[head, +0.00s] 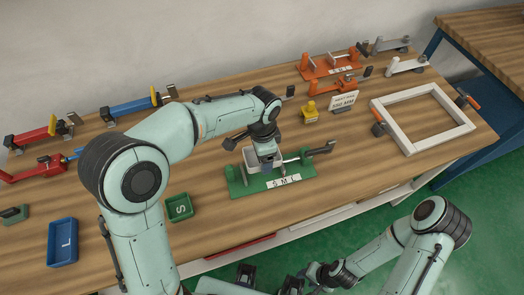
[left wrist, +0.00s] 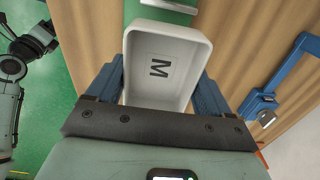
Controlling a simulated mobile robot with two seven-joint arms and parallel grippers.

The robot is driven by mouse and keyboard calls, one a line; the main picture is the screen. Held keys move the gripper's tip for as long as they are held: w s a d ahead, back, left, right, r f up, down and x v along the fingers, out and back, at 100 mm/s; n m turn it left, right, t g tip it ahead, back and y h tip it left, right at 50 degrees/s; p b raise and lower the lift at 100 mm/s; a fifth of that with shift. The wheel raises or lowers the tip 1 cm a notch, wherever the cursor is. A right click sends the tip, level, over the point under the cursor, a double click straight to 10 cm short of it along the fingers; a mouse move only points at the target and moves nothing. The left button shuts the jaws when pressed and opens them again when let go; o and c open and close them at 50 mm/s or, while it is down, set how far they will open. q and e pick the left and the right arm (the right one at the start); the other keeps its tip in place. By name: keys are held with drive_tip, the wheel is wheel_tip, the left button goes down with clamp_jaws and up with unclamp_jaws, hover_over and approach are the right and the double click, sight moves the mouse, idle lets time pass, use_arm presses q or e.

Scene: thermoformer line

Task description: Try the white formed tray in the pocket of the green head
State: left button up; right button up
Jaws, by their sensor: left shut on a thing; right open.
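The white formed tray (left wrist: 166,39), marked M inside, is between the two blue fingers of my left gripper (left wrist: 160,84) in the left wrist view, which is shut on it. In the head view the tray (head: 248,158) shows partly behind my left wrist, over the green head (head: 240,187). The head has an S M L label on its front and a grey clamp arm at its right. Whether the tray is seated in the pocket or held above it, I cannot tell. My right gripper (head: 268,281) is open and empty at the bottom, off the table's front.
A green S tray (head: 179,208) and a blue L tray (head: 62,243) lie front left. Red (head: 35,170), blue (head: 130,107) and orange (head: 335,86) fixtures stand toward the back. A white frame (head: 397,101) lies right. Bare wood lies right of the green head.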

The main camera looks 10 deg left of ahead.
use_arm(q)
drive_tip(key=shift+f+b, duration=2.1)
drive_tip(key=shift+f, duration=1.05)
use_arm(e)
drive_tip(key=f, duration=0.1)
drive_tip(key=s+f, duration=0.1)
drive_tip(key=f, duration=0.1)
drive_tip(key=s+f, duration=0.1)
drive_tip(key=f, duration=0.1)
use_arm(q)
drive_tip(key=shift+f+b, duration=0.4)
drive_tip(key=shift+f, duration=0.25)
use_arm(e)
drive_tip(key=shift+s+f, duration=0.1)
drive_tip(key=shift+f, duration=0.35)
use_arm(q)
drive_tip(key=o, duration=0.9)
wheel_tip(320, 180, up, 13)
drive_tip(key=shift+r+p, duration=0.1)
drive_tip(key=shift+p, duration=1)
drive_tip(key=shift+r, duration=0.1)
use_arm(e)
drive_tip(key=shift+w+r, duration=0.2)
drive_tip(key=shift+r, duration=0.4)
drive_tip(key=shift+w+r, duration=0.15)
drive_tip(key=shift+r, duration=0.4)
